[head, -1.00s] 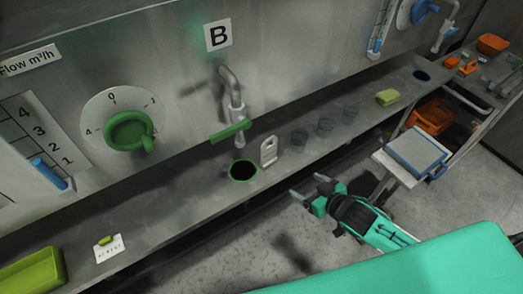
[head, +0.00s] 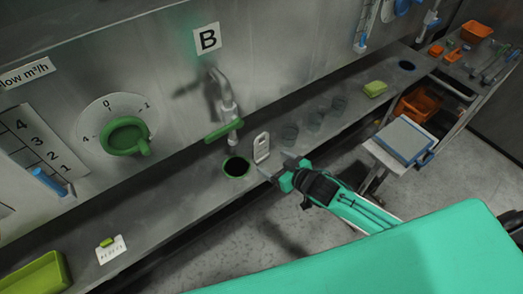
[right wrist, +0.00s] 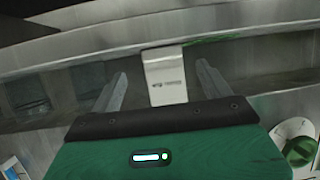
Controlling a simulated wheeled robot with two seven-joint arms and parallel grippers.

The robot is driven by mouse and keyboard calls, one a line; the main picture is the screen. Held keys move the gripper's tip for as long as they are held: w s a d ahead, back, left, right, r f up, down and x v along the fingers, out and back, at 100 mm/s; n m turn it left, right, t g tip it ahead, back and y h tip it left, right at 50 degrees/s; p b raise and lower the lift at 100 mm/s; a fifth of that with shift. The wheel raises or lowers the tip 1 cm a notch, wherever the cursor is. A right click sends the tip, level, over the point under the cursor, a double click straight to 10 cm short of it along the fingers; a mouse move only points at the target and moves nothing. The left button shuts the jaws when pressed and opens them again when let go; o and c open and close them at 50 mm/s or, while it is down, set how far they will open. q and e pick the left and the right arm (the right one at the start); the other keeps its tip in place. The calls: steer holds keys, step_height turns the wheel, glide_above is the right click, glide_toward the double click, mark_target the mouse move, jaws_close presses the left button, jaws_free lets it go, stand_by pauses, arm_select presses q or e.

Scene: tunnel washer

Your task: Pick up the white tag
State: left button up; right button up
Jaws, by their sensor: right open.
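My right gripper (head: 275,164) is open and empty at the ledge's front edge, close to the tag on the near side. No contact between fingers and tag is visible. My left gripper is not in view.
A green-rimmed hole (head: 236,168) and a tap with a green lever (head: 224,131) are left of the tag. A white card (head: 111,250) with a green piece and a green tray (head: 35,276) lie further left.

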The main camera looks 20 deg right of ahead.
mark_target(264, 158)
steer(key=shift+w+a+p, duration=0.2)
steer(key=shift+w+p, duration=0.1)
steer(key=shift+w, duration=0.05)
steer(key=p+x, duration=0.1)
steer(key=x, duration=0.2)
steer(key=shift+a+f, duration=0.1)
steer(key=shift+w+a+f+p, duration=0.2)
steer(key=shift+w+f+p, duration=0.15)
steer(key=shift+w, duration=0.1)
steer(key=c, duration=1.1)
